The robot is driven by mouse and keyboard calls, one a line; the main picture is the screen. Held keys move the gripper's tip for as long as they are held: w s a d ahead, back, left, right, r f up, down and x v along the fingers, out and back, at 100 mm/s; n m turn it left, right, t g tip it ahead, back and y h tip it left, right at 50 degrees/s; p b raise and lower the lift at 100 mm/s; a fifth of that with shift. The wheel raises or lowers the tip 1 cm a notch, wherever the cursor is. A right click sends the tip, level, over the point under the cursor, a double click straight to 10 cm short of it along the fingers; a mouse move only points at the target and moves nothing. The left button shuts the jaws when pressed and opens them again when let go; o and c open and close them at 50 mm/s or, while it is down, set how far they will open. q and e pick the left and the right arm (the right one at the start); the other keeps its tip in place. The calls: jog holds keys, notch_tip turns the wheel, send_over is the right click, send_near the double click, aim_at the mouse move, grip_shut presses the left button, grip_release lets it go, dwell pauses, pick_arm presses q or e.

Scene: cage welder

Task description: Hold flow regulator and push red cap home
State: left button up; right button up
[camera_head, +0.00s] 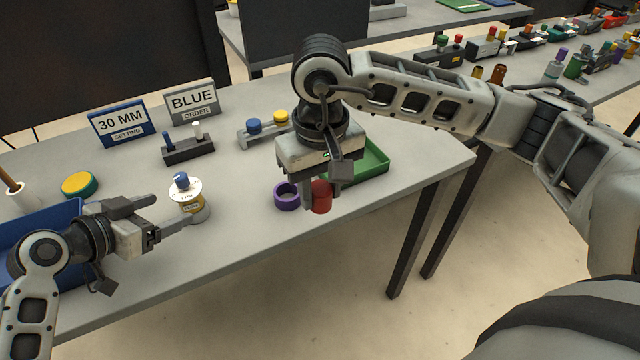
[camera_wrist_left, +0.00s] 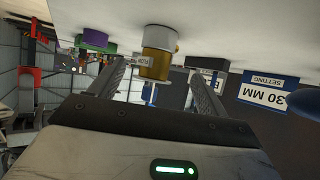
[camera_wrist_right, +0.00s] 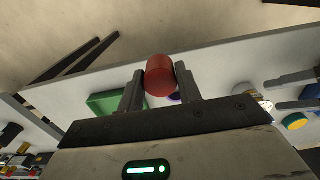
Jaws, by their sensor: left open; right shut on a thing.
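The flow regulator (camera_head: 192,205), a short cylinder with a white disc top, yellow band and blue knob, stands upright on the table. My left gripper (camera_head: 170,212) is open beside it, low over the table, with its fingertips reaching toward it. In the left wrist view the regulator (camera_wrist_left: 157,60) shows between and just beyond the two fingers. My right gripper (camera_head: 316,188) points down, shut on the red cap (camera_head: 321,198). The cap (camera_wrist_right: 160,77) also shows between the fingers in the right wrist view. I cannot tell whether the cap touches the table.
A purple ring (camera_head: 286,195) sits just left of the red cap. A green tray (camera_head: 373,163) lies behind my right gripper. Signs reading 30 MM (camera_head: 122,122) and BLUE (camera_head: 192,102) stand at the back. A blue bin (camera_head: 45,222) is at the left. The table front is clear.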

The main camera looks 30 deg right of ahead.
aim_at(184, 210)
pick_arm(q)
jog(key=b+x, duration=0.2)
jog(key=x, duration=0.3)
jog(key=shift+f+b, duration=0.15)
jog(key=shift+b, duration=0.2)
pick_arm(e)
notch_tip(184, 210, down, 4)
jog(key=shift+r, duration=0.25)
pick_arm(q)
jog(key=shift+w+d+f+b, duration=0.2)
jog(key=shift+w+d+b, duration=0.2)
jog(key=shift+w+d, duration=0.1)
pick_arm(e)
jog(key=shift+f, duration=0.4)
pick_arm(q)
jog(key=c, duration=1.3)
jog(key=shift+s, duration=0.1)
pick_arm(e)
jog(key=shift+w, duration=0.1)
jog(key=w+a+r+m, duration=0.1)
jog(key=w+a+r, duration=0.5)
jog(key=w+a, duration=0.2)
jog(key=w+a+r+m, duration=0.2)
jog(key=w+a+r, duration=0.5)
jog(key=w+a, duration=0.2)
jog(key=shift+a, duration=1)
